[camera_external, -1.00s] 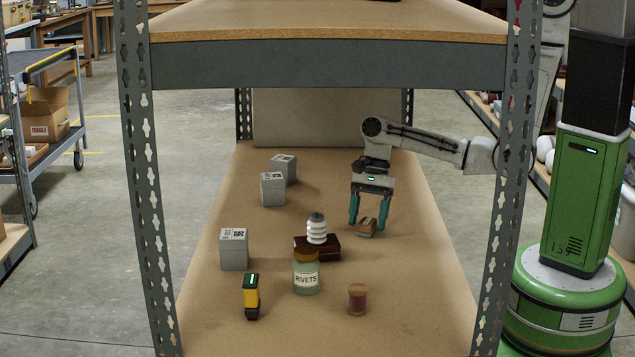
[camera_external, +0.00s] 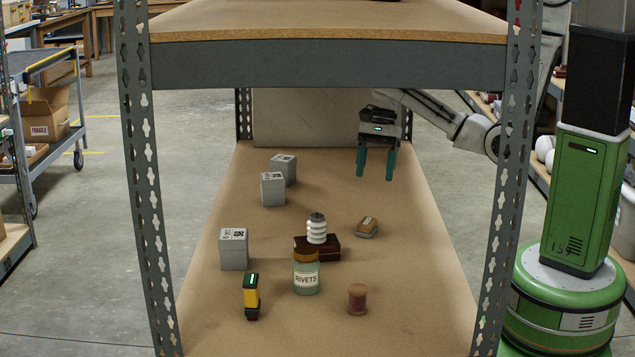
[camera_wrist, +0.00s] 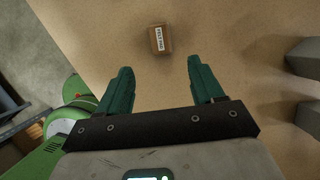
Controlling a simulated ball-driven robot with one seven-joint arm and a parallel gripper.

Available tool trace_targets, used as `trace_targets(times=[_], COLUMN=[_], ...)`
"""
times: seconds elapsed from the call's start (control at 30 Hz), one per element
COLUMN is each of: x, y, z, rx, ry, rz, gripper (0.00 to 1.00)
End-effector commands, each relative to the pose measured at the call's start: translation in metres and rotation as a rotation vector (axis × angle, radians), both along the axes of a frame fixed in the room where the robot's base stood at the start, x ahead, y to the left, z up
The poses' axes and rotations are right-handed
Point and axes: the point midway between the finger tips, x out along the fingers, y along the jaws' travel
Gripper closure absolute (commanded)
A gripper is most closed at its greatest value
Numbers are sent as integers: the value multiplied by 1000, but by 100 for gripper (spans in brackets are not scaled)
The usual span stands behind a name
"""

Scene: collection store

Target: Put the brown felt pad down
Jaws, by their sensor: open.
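The brown felt pad (camera_external: 367,227) is a small brown block with a pale label. It lies on the shelf board, right of the dark red-brown box. It also shows in the wrist view (camera_wrist: 161,39), beyond and between the fingertips, touching neither. My gripper (camera_external: 375,177) is open and empty, raised above the board and farther back than the pad. Its two teal fingers stand wide apart in the wrist view (camera_wrist: 159,78).
A white ribbed insulator (camera_external: 317,230) stands at the dark box (camera_external: 328,248). Nearby are a rivets jar (camera_external: 306,277), a reddish spool (camera_external: 357,299), a yellow-black device (camera_external: 251,295) and several grey boxes (camera_external: 233,250). Shelf posts (camera_external: 497,200) flank the board; the upper shelf (camera_external: 330,65) hangs above.

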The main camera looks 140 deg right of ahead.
Motion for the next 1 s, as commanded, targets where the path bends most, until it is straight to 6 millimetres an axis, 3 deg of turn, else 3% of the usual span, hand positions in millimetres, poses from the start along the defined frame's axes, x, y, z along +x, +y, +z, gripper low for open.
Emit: trace_targets(times=[0.17, 0.33, 0.5, 0.7, 0.8, 1.0], x=[23, 64, 86, 87, 83, 78], y=[27, 95, 168, 241, 264, 283], z=[-5, -16, -20, -14, -10, -4], rx=[-64, -220, -381, -542, -598, -652], ry=[19, 40, 28, -28, -58, -90], rz=[227, 786, 1423, 2121, 2373, 2612], gripper=[33, 33, 33, 33, 33, 33])
